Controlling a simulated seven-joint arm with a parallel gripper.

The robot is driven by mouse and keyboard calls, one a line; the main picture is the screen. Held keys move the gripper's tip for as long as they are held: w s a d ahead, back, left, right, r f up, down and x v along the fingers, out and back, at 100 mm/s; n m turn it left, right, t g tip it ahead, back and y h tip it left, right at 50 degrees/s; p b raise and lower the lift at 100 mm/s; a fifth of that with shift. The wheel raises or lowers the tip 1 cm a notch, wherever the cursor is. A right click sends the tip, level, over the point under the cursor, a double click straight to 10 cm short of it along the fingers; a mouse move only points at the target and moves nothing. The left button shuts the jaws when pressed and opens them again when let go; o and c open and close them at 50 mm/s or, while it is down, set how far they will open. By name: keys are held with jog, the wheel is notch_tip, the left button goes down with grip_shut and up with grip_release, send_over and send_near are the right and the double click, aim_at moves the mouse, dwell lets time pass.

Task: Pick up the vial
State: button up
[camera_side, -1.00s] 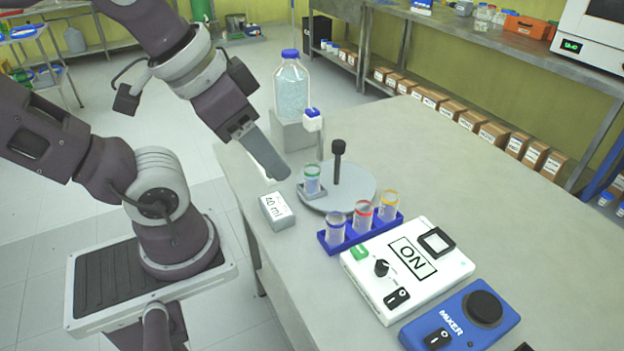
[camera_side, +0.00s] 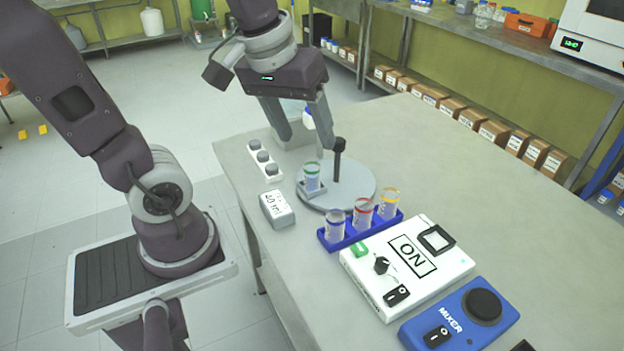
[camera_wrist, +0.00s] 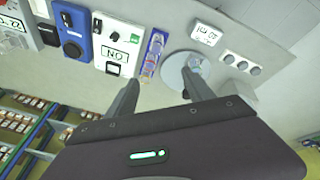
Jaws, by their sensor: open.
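A clear vial with a green ring (camera_side: 312,177) stands in a small square holder on the round grey plate (camera_side: 350,192), next to a dark upright rod (camera_side: 338,160). The plate and vial also show in the wrist view, the vial (camera_wrist: 193,65) close to one finger's tip. Three more vials, with blue (camera_side: 335,225), red (camera_side: 362,213) and yellow (camera_side: 389,203) rings, stand in a blue rack (camera_side: 352,236). My gripper (camera_side: 307,145) is open and empty, fingers pointing down, above and behind the green-ringed vial in the side view. No vial is between the fingers.
A grey "40 ml" display box (camera_side: 277,209) and a white strip with three knobs (camera_side: 263,160) lie left of the plate. A white ON box (camera_side: 408,268) and a blue mixer (camera_side: 460,319) stand in front. The table's right side is clear.

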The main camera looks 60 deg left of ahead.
jog(key=w+a+f+n+g, duration=0.1)
jog(key=w+a+f+n, duration=0.3)
jog(key=w, duration=0.1)
jog(key=n+g, duration=0.2)
jog(key=n, duration=0.5)
send_near(312, 172)
jog(key=d, duration=0.1)
jog(key=a+f+n, duration=0.1)
jog(key=w+f+n, duration=0.1)
jog(key=f, duration=0.1)
jog(key=a+f, duration=0.1)
jog(key=f, duration=0.1)
jog(key=shift+w+a+f+n+g, duration=0.15)
jog(key=shift+w+a+n+g, duration=0.05)
jog(key=shift+a+n+g, duration=0.2)
notch_tip(312, 172, down, 6)
jog(key=shift+f, duration=0.25)
jog(key=shift+w+r, duration=0.1)
grip_shut()
